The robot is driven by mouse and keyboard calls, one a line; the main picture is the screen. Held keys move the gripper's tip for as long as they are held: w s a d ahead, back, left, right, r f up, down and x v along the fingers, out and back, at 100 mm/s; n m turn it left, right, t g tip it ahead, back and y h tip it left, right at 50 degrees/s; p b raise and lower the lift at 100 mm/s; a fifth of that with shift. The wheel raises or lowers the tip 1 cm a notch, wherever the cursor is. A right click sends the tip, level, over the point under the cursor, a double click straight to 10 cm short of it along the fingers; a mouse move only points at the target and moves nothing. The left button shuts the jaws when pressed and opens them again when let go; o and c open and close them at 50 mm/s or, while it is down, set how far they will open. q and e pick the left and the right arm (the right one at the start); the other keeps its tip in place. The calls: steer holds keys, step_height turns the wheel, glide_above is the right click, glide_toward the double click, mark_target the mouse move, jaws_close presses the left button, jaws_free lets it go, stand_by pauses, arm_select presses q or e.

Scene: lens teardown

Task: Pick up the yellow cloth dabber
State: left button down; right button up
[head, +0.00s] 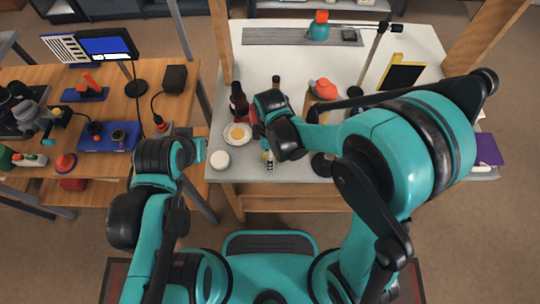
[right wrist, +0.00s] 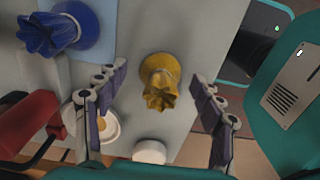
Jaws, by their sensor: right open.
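The yellow cloth dabber (right wrist: 160,78), with a fluted, star-shaped end, stands in the middle of the right wrist view. My right gripper (right wrist: 158,92) is open, with one finger on each side of the dabber and a gap showing on both sides. In the head view my right gripper (head: 262,128) is over the left part of the white table, and I cannot make out the dabber there, probably behind the hand. My left gripper (head: 199,150) is beside the table's left edge, away from the dabber; its jaws are unclear.
A similar blue fluted piece (right wrist: 62,30) stands near the dabber. A wooden bench (head: 130,75) stands at left.

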steer(key=shift+r, duration=0.1)
steer(key=c, duration=1)
steer(key=shift+c, duration=0.2)
steer(key=shift+r+p, duration=0.35)
steer(key=shift+r, duration=0.15)
steer(key=r, duration=0.1)
steer(key=r+p, duration=0.2)
steer(key=r, duration=0.1)
steer(key=shift+s+d, duration=0.25)
steer(key=shift+d, duration=0.1)
steer(key=s+d+r+p, duration=0.4)
steer(key=s+d+r, duration=0.1)
steer(key=d, duration=0.4)
steer(key=shift+s+d+r, duration=0.15)
steer(key=shift+s+r, duration=0.15)
steer(key=shift+r, duration=0.2)
steer(key=shift+c, duration=0.4)
